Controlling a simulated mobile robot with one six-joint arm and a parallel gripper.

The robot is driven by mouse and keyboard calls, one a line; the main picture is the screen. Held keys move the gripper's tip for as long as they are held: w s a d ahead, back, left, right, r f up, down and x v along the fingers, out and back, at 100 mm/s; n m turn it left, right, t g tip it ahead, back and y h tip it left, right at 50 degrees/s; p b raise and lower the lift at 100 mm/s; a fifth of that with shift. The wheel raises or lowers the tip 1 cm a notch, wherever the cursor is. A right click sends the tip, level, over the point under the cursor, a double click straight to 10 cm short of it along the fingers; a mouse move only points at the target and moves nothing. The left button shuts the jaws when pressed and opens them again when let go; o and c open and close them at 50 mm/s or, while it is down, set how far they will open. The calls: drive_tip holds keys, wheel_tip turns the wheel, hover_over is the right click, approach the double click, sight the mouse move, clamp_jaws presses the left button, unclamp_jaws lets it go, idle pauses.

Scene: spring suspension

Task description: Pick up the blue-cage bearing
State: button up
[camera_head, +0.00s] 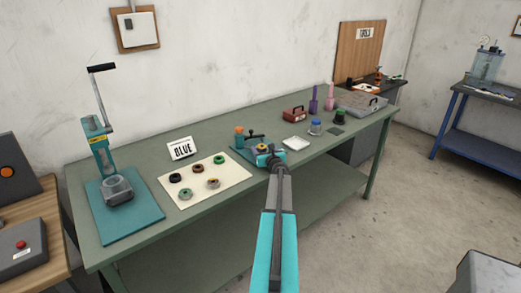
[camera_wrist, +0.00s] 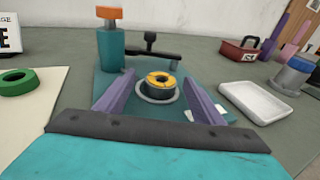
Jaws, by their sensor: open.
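In the wrist view, my gripper (camera_wrist: 159,80) is open, with its two purple fingers apart. Between them in the picture is a bearing with a yellow-orange ring (camera_wrist: 158,79), on a round seat of the teal fixture (camera_wrist: 120,82). I cannot tell whether the fingers are level with it. In the head view my gripper (camera_head: 270,156) is at the fixture. Rings in black (camera_head: 175,178), dark red (camera_head: 197,169), green (camera_head: 185,194) and tan (camera_head: 213,183) lie on a cream mat (camera_head: 236,178). I cannot make out a blue cage on any bearing.
A sign reading BLUE (camera_head: 181,149) stands behind the mat. An orange-topped post (camera_wrist: 109,38) and a black handle (camera_wrist: 150,44) rise behind the seat. A white tray (camera_wrist: 258,103) is right of the fixture. A teal press (camera_head: 106,160) stands at the bench's left end.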

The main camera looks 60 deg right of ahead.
idle(0.5)
drive_tip(key=c, duration=1.4)
drive_tip(key=shift+r, duration=0.15)
drive_tip(key=shift+r, duration=1.35)
drive_tip(key=shift+s+a+r, duration=0.15)
drive_tip(key=shift+a+r, duration=0.05)
drive_tip(key=shift+r, duration=0.15)
drive_tip(key=s+a+b, duration=0.1)
drive_tip(key=s+a, duration=0.2)
drive_tip(key=a, duration=0.1)
drive_tip(key=s+a+r+b, duration=0.1)
drive_tip(key=s+a, duration=0.2)
drive_tip(key=a, duration=0.1)
drive_tip(key=s+a+b, duration=0.1)
drive_tip(key=s+a, duration=0.2)
drive_tip(key=a, duration=0.1)
drive_tip(key=shift+a+r, duration=0.2)
drive_tip(key=shift+a, duration=0.2)
drive_tip(key=shift+w, duration=0.1)
